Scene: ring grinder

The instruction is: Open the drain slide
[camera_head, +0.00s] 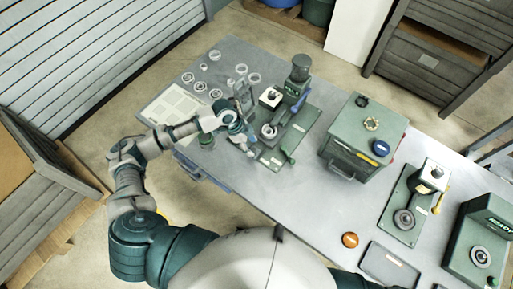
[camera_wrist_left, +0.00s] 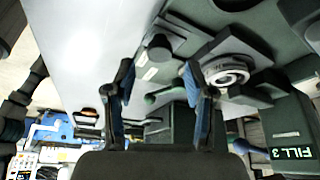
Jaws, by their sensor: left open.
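The green filling machine (camera_head: 293,95) stands at the back of the grey table, and its lit display reading FILL 3 shows in the left wrist view (camera_wrist_left: 291,153). A ring-shaped part (camera_wrist_left: 228,72) sits on its base. A green rod with a rounded end (camera_wrist_left: 165,95) shows between and behind my left fingers; I cannot tell whether it is the drain slide. My left gripper (camera_head: 243,138) is beside the machine's left front edge. Its two fingers stand apart with nothing gripped between them (camera_wrist_left: 157,72). My right gripper is out of view.
Clear rings (camera_head: 215,55) and a pale sheet (camera_head: 174,108) lie at the table's left. A green box with a handle (camera_head: 357,140) stands right of the machine. Further right are another green station (camera_head: 408,208), an orange disc (camera_head: 350,240) and a dark tray (camera_head: 388,264). The front middle is clear.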

